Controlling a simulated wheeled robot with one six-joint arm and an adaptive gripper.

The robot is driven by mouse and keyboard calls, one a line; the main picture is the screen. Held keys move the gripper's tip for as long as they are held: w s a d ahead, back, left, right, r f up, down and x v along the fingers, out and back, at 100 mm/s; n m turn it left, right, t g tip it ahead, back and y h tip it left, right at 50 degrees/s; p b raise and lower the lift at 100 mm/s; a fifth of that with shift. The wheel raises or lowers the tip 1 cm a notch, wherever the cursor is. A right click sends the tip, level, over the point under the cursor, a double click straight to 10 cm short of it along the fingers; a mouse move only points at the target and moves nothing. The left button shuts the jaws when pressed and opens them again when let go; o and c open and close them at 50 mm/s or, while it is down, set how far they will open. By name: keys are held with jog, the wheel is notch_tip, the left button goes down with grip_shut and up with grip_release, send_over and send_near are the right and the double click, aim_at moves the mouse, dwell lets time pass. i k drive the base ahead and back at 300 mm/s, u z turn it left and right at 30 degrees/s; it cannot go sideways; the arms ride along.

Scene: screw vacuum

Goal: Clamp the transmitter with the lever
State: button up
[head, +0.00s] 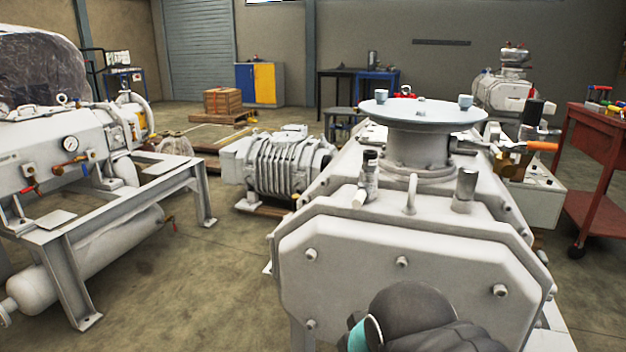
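An orange lever handle (541,145) sticks out at the right side of the big white vacuum pump, beside its flange. It joins grey metal fittings on its left. A black upright cylinder (539,112) stands just behind and above the lever; it may be the transmitter, but it is too small to be sure. I cannot tell whether a clamp there is open or closed. Dark rounded parts with a teal ring at the bottom centre are my own arm. My gripper's fingers do not show.
The white pump (350,262) with its round top flange (422,112) fills the front and right. A red tool cart (594,140) stands at far right. A white pump frame (105,225) stands at left. Concrete floor (190,285) is clear between them.

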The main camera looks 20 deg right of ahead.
aim_at(363, 189)
jog(key=z, duration=0.05)
jog(key=k, duration=0.5)
jog(key=z, duration=1.25)
jog(key=k, duration=0.9)
jog(key=u, duration=1.3)
jog(key=i, duration=0.45)
